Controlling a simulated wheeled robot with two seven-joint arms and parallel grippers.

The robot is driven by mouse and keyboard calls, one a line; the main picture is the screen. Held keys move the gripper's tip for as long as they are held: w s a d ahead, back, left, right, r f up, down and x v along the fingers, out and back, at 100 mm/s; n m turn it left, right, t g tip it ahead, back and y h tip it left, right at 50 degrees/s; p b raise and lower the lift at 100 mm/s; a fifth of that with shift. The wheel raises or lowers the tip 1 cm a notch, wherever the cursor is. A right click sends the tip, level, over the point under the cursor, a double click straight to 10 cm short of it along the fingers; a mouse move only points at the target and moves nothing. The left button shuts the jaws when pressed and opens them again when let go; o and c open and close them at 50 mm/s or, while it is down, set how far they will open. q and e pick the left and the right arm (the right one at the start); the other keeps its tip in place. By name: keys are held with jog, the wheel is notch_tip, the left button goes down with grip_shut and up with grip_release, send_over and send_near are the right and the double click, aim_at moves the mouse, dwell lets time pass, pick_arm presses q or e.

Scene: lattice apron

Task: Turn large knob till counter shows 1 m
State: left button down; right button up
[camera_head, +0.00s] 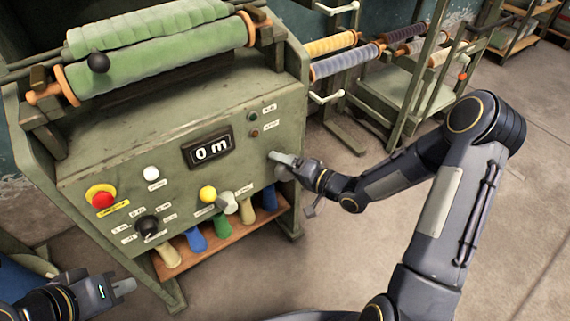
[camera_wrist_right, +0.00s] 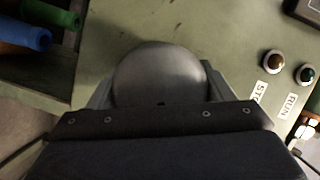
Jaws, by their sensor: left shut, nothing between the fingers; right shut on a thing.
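The counter (camera_head: 207,148) on the green machine's front panel (camera_head: 110,178) reads "0 m". The large knob (camera_wrist_right: 158,72) is a round, dark grey dome in the right wrist view. My right gripper (camera_head: 284,160) is shut on it at the right side of the panel. In the head view the gripper mostly hides the knob. My left gripper (camera_head: 128,286) is shut and empty at the lower left, in front of the machine and apart from it.
The panel also carries a red button (camera_head: 102,200), a white button (camera_head: 151,173), a yellow button (camera_head: 207,193), a black selector (camera_head: 147,227) and a grey knob (camera_head: 228,203). Green rollers (camera_head: 150,62) lie on top. Open floor (camera_head: 400,230) lies right.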

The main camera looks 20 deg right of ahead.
jog(key=o, duration=1)
jog(key=p+v, duration=0.2)
jog(key=v, duration=0.5)
jog(key=shift+s+d, duration=0.2)
jog(key=shift+s, duration=0.1)
jog(key=shift+r, duration=0.1)
